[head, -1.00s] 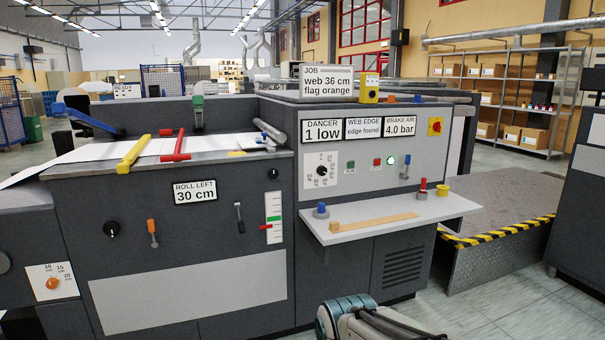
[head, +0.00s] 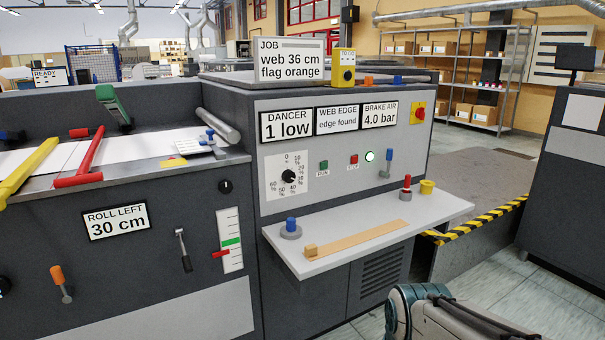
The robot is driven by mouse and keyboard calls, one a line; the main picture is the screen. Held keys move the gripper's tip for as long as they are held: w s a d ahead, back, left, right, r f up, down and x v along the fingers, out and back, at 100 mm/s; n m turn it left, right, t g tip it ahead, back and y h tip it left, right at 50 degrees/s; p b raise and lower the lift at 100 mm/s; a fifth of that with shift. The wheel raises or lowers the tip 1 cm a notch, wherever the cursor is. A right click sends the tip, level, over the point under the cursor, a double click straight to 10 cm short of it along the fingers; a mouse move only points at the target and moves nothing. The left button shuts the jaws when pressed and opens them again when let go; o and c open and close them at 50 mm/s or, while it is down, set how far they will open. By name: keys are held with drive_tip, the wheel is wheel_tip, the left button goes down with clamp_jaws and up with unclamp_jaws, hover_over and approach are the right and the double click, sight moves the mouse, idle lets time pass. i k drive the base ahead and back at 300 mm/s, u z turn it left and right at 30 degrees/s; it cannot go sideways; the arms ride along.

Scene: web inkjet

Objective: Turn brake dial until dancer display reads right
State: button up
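The dancer display (head: 288,127) reads "1 low" on the upper panel of the grey machine. Below it is a black dial (head: 289,176) on a white scale plate marked in percent; which mark it points to is too small to tell surely. I take this for the brake dial, though no name shows on it. The brake air display (head: 380,116) reads 4.0 bar. A vertical gauge (head: 231,240) has a green band, with a red pointer beside it below the band. Part of my arm shows at the bottom right; my gripper is not in view.
A grey shelf (head: 440,213) juts out below the panel, holding a wooden ruler-like strip (head: 358,238), a blue-knobbed piece (head: 291,229), a red-topped piece (head: 406,187) and a yellow cup (head: 427,187). A platform with a yellow-black striped edge (head: 490,216) stands to the right. Tiled floor lies in front.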

sight(289, 176)
drive_tip(key=u, duration=0.35)
drive_tip(key=i, duration=0.85)
drive_tip(key=u, duration=0.5)
